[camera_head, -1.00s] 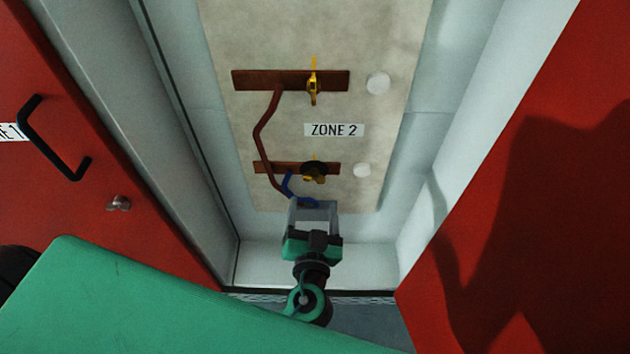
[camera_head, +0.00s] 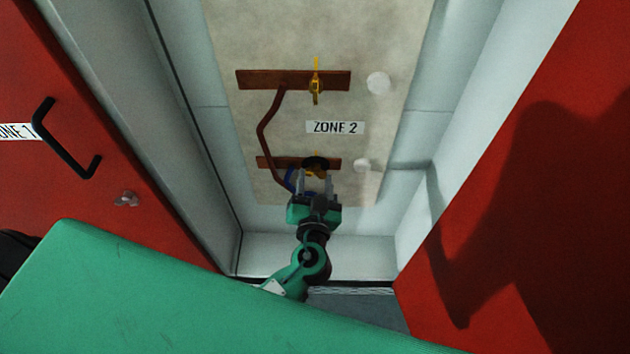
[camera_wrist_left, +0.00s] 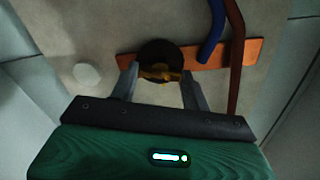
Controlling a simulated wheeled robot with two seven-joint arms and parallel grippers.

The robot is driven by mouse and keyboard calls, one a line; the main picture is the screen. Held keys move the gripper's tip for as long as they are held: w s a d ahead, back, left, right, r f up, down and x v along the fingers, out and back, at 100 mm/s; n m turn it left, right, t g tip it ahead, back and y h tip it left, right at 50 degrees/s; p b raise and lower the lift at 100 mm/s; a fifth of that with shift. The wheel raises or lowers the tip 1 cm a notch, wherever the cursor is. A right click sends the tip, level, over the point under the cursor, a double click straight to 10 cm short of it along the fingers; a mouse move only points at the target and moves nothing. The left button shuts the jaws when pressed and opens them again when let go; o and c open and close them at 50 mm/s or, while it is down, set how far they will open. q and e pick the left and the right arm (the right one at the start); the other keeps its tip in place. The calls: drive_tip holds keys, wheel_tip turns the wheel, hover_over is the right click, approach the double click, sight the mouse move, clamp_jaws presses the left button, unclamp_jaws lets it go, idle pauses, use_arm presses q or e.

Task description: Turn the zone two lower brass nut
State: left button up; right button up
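The lower brass nut (camera_head: 316,173) sits on the lower copper bar (camera_head: 275,163) below the ZONE 2 label (camera_head: 335,127), with a dark round disc (camera_head: 315,163) behind it. In the left wrist view the nut (camera_wrist_left: 160,75) shows between the fingertips, in front of the dark disc (camera_wrist_left: 158,55). My left gripper (camera_head: 314,182) is open, its two fingers on either side of the nut; I cannot tell whether they touch it. In the left wrist view the gripper (camera_wrist_left: 160,82) points at the bar. My right gripper is not in view.
An upper copper bar (camera_head: 265,79) carries another brass nut (camera_head: 315,85). Brown (camera_head: 264,130) and blue (camera_head: 289,181) cables run left of the lower nut. White round knobs (camera_head: 378,83) are at the right. Red doors (camera_head: 560,200) flank the recess.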

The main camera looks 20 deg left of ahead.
use_arm(q)
drive_tip(key=shift+m, duration=0.4)
drive_tip(key=shift+m+b, duration=0.3)
drive_tip(key=shift+m, duration=6)
drive_tip(key=o, duration=1)
